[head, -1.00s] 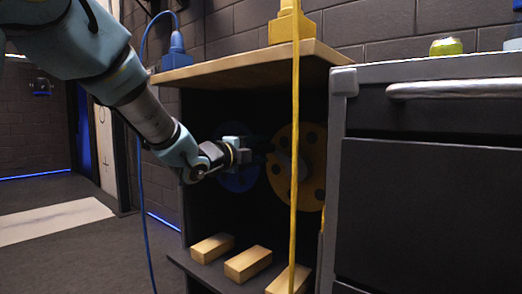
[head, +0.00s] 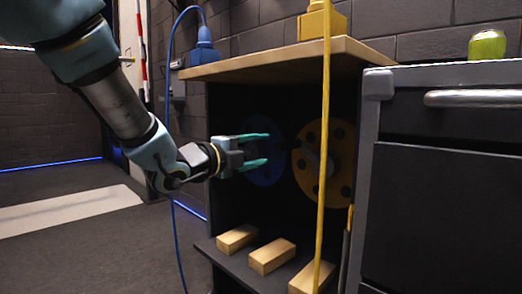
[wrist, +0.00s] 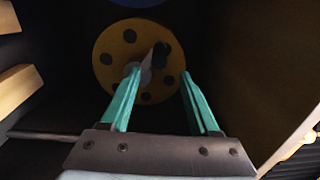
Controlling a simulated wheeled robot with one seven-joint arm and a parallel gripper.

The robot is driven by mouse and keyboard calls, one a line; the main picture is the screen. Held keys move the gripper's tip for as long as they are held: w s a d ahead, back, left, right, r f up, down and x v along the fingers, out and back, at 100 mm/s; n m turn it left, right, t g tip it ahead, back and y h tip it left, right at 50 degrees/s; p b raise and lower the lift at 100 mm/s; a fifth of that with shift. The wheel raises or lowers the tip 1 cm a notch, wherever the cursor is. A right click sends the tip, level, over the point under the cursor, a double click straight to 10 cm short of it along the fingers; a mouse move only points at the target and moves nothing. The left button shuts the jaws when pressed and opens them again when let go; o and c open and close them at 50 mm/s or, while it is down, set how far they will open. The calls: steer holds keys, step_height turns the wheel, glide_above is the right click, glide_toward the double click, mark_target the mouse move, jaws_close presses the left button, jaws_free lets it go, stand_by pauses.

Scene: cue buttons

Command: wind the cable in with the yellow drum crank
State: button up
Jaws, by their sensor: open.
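The yellow drum (head: 338,165) is a holed disc inside the open cabinet, right of the blue drum (head: 264,172). It also shows in the wrist view (wrist: 104,60). Its crank has a grey arm and a dark knob (wrist: 161,54). In the wrist view the knob appears between and just beyond my fingertips. My gripper (head: 268,148) is open and empty, its teal fingers level, left of the yellow drum and in front of the blue one. I see no contact with the knob. The yellow cable (head: 325,120) hangs from a yellow box (head: 320,20), crossing in front of the drum.
Several wooden blocks (head: 272,256) lie on the cabinet's lower shelf. A blue cable (head: 169,110) hangs from a blue plug box (head: 203,55) at the left. A dark drawer unit (head: 440,200) stands close on the right, with a green object (head: 487,44) on top. Floor at left is clear.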

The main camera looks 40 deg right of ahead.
steer(key=shift+w, duration=0.1)
steer(key=w+a+f+n+t+y+p, duration=0.1)
steer(key=w+a+f+n+t+y, duration=0.35)
steer(key=w+a+n, duration=0.65)
steer(key=w+a+f+n+t+y+p, duration=0.1)
steer(key=w+a+f+n+t+y, duration=0.4)
steer(key=w+a, duration=0.6)
steer(key=s+a+f+n+g+y, duration=0.1)
steer(key=a+f+n+y, duration=0.15)
steer(key=a, duration=0.35)
steer(key=s+a+f+n+g+y+p, duration=0.1)
steer(key=a+f+n, duration=0.1)
steer(key=a+n, duration=0.3)
steer(key=s+a+f+n+g+y, duration=0.1)
steer(key=a+f+n+y, duration=0.15)
steer(key=a, duration=0.45)
steer(key=s+a+f+n+g+y+p, duration=0.25)
steer(key=s+a+n+g, duration=0.25)
steer(key=s+a+n, duration=0.6)
step_height(320, 180, up, 37)
steer(key=a+m+p, duration=0.1)
steer(key=p, duration=3.6)
steer(key=shift+r+m, duration=0.15)
steer(key=shift+m, duration=0.15)
